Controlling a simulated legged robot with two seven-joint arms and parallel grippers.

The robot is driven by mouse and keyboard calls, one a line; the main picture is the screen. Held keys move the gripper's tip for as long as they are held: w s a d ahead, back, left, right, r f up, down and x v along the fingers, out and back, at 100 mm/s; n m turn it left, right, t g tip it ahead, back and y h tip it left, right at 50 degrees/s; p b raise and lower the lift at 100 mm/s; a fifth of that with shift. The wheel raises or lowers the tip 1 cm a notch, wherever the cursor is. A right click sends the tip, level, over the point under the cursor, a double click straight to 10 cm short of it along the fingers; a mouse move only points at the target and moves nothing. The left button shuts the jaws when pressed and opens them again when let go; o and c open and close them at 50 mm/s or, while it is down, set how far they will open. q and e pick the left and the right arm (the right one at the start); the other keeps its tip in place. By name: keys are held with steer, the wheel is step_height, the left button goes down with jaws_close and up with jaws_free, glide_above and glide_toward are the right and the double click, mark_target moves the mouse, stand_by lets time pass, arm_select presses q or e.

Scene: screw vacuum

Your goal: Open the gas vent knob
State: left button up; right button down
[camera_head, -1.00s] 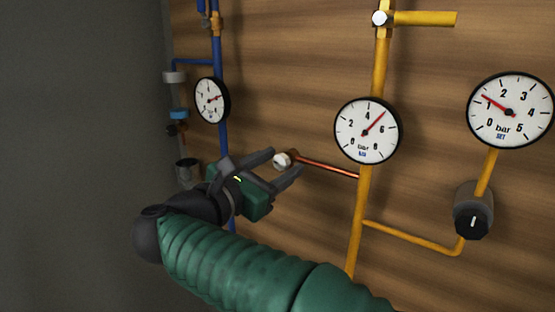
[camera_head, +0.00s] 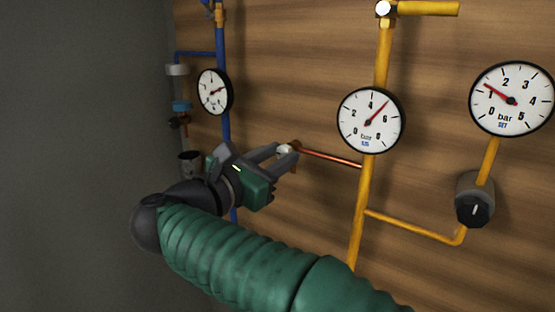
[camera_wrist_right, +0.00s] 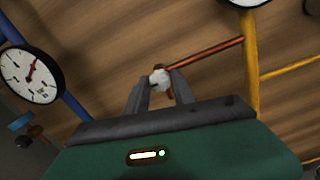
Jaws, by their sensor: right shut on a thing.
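The gas vent knob (camera_head: 285,149) is a small whitish knob at the left end of a thin copper pipe (camera_head: 330,158) that branches off the yellow pipe. My right gripper (camera_head: 284,153) is shut on it, with one finger on each side. In the right wrist view the white knob (camera_wrist_right: 159,79) sits between the two fingertips (camera_wrist_right: 161,82), and the copper pipe runs from it to the upper right. The fingers partly hide the knob in the head view. My left gripper is in neither view.
A wooden panel carries a vertical yellow pipe (camera_head: 361,210) with a gauge (camera_head: 371,120), and a larger gauge (camera_head: 512,99) above a black dial (camera_head: 474,208) at right. A blue pipe (camera_head: 222,125) with a gauge (camera_head: 214,92) stands left of my gripper. A grey wall fills the left.

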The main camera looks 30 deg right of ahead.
steer(key=shift+f+n+b, duration=0.2)
steer(key=shift+n+b, duration=0.8)
steer(key=shift+n, duration=0.1)
steer(key=shift+n+b, duration=0.6)
steer(key=shift+n, duration=0.2)
steer(key=shift+r+n+b, duration=0.1)
steer(key=shift+n+b, duration=0.35)
steer(key=shift+n, duration=0.45)
steer(key=n, duration=0.2)
steer(key=shift+r+n+b, duration=0.1)
steer(key=shift+n+b, duration=0.3)
steer(key=n, duration=0.4)
steer(key=shift+r+n, duration=0.1)
steer(key=shift+n, duration=0.2)
steer(key=n, duration=0.4)
steer(key=shift+n, duration=0.3)
